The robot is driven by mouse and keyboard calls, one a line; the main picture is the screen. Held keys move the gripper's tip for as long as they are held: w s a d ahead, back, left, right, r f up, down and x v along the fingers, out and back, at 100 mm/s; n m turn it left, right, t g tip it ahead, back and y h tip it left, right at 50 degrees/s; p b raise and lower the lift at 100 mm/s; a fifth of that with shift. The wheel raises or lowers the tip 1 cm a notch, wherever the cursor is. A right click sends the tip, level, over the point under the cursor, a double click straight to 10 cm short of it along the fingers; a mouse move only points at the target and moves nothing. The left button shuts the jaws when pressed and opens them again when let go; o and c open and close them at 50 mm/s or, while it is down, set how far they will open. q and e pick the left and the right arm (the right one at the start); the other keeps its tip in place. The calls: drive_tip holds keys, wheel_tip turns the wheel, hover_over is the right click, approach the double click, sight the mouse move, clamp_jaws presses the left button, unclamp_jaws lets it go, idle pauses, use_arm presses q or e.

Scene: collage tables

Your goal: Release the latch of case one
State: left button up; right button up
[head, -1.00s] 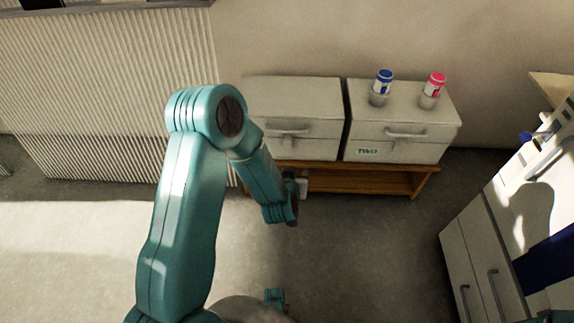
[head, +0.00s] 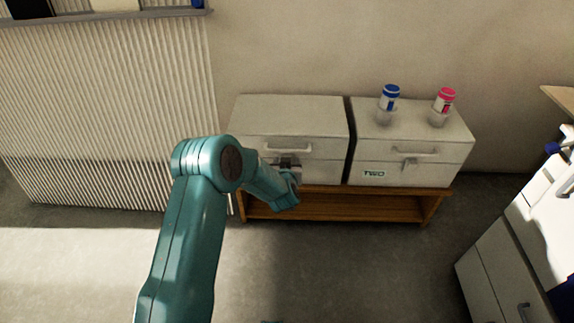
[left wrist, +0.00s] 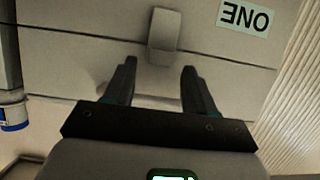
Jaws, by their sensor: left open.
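Case one (head: 290,115) is the pale left-hand case on a low wooden shelf. Its "ONE" label (left wrist: 245,17) appears upside down in the left wrist view. Its latch (left wrist: 164,35) is a small pale tab across the lid seam and looks closed down against the front. My left gripper (head: 288,163) is at the front of case one, just below its handle (head: 289,148). In the left wrist view the two dark fingers (left wrist: 159,66) are apart and empty, with the latch just beyond and between their tips. Contact cannot be told. In the head view the gripper hides the latch.
Case two (head: 440,150) stands close to the right of case one, with a blue-capped bottle (head: 390,98) and a pink-capped bottle (head: 445,100) on top. A ribbed panel (head: 110,110) is at left. White drawers (head: 500,255) stand at right. The floor in front is clear.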

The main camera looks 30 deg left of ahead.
use_arm(q)
drive_tip(key=shift+x, duration=1.15)
